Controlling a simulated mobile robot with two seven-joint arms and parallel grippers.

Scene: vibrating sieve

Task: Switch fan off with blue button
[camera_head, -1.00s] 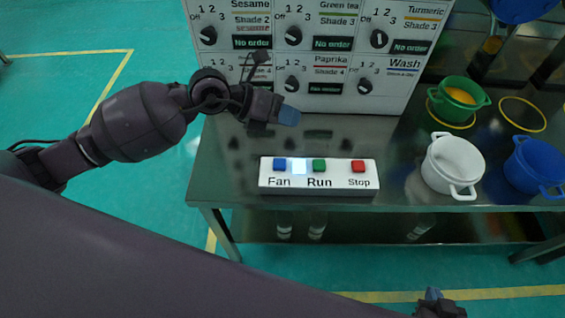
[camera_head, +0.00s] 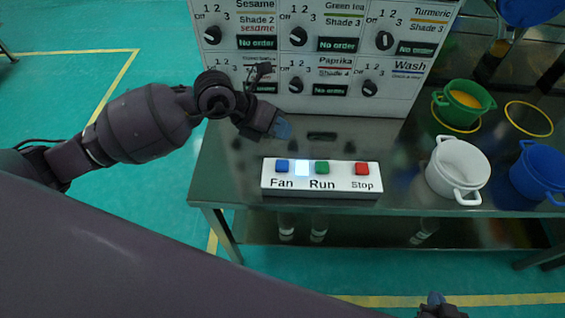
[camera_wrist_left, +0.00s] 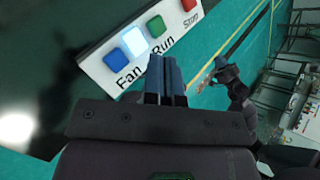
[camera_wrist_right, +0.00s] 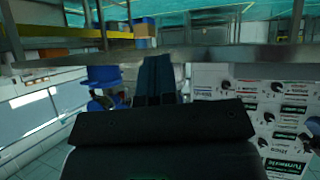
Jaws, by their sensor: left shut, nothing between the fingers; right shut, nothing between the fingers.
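The blue Fan button (camera_head: 282,166) is at the left end of a white button box (camera_head: 322,184) on the steel table. It also shows in the left wrist view (camera_wrist_left: 116,60). A lit white lamp (camera_head: 302,168) glows beside it, followed by the green Run button (camera_head: 322,167) and the red Stop button (camera_head: 362,169). My left gripper (camera_head: 284,128) is shut and empty, above the table and behind the blue button, apart from it. My right gripper (camera_head: 434,298) is shut and empty, low in front of the table, far from the box.
A dial panel (camera_head: 330,50) stands behind the box, near my left gripper. To the right are a white pot (camera_head: 458,170), a blue pot (camera_head: 540,172) and a green pot (camera_head: 464,102) with yellow contents. The table top (camera_head: 230,180) left of the box is clear.

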